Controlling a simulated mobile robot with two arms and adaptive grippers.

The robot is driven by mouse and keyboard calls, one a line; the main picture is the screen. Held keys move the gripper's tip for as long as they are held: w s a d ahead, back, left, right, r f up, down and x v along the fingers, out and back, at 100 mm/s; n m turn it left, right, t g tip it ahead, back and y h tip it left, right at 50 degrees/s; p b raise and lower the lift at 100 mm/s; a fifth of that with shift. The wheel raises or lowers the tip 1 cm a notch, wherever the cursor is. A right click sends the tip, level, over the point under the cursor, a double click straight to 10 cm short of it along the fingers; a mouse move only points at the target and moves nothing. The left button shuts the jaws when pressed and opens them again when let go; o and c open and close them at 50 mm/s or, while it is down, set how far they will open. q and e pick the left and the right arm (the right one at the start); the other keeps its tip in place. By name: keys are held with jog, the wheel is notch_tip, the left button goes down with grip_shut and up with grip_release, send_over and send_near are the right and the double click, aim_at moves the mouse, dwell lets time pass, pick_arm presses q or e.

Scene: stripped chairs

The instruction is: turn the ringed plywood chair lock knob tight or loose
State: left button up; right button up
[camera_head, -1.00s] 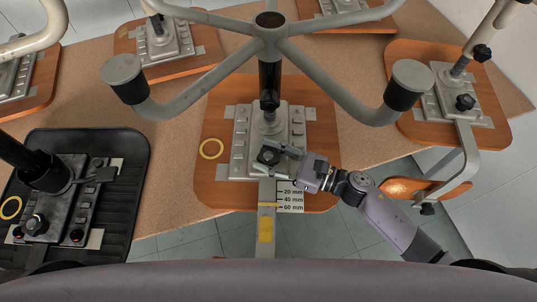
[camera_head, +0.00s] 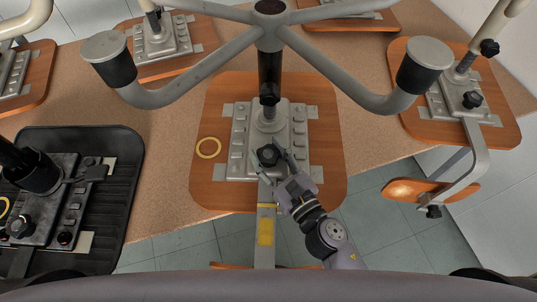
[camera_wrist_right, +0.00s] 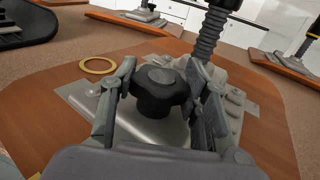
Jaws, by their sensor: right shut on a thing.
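The ringed plywood chair is the upturned one in the middle. Its orange-brown plywood seat (camera_head: 215,180) carries a yellow ring (camera_head: 208,148) at the left, which also shows in the right wrist view (camera_wrist_right: 98,66). Its black lobed lock knob (camera_head: 268,155) sits at the front of the grey metal plate (camera_head: 240,140). My right gripper (camera_head: 272,160) comes from the lower right and is shut on the knob. In the right wrist view its fingers stand on both sides of the knob (camera_wrist_right: 160,84). My left gripper is not in view.
Grey legs (camera_head: 200,66) of the upturned base spread above the seat. A black chair seat (camera_head: 120,200) with a yellow ring lies at the left. Another plywood chair (camera_head: 410,115) with a knob stands at the right. More plywood seats lie behind on the brown table (camera_head: 165,200).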

dwell(0.4)
jog(key=o, duration=1.2)
jog(key=v, duration=1.2)
jog(key=shift+a, duration=0.1)
